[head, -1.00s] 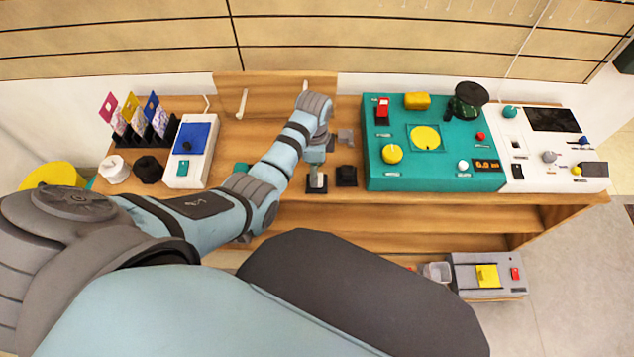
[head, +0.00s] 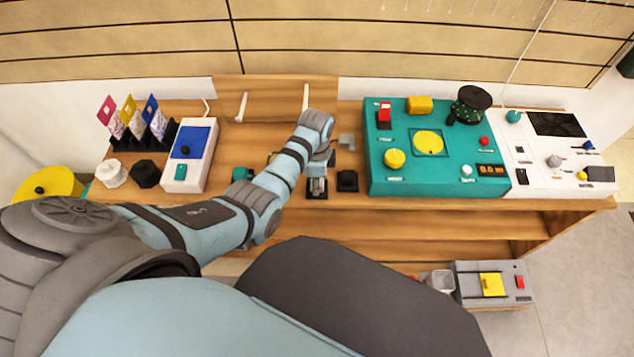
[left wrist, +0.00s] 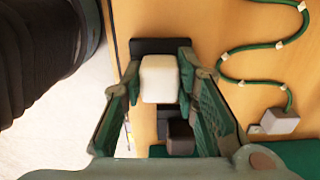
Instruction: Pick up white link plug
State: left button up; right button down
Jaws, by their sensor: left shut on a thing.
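The white link plug (left wrist: 160,78) is a small pale block with rounded edges. In the left wrist view it sits between the two green fingers of my left gripper (left wrist: 158,92), which is shut on it. A black base (left wrist: 160,45) shows behind the plug. In the head view my left gripper (head: 317,183) is over the left of two small black bases (head: 317,195) at the table's front edge. The gripper mostly hides the plug there, and I cannot tell whether the plug is clear of its base. My right gripper is not in view.
A second black base (head: 347,181) stands close on the right, with a grey block (head: 346,140) behind it. A teal panel (head: 380,165) is further right. A blue-and-white box (head: 192,140) stands left. A green cord (left wrist: 240,82) lies on the table.

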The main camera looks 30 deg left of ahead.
pick_arm(q)
notch_tip(320, 180, up, 20)
jog(key=p, duration=0.8)
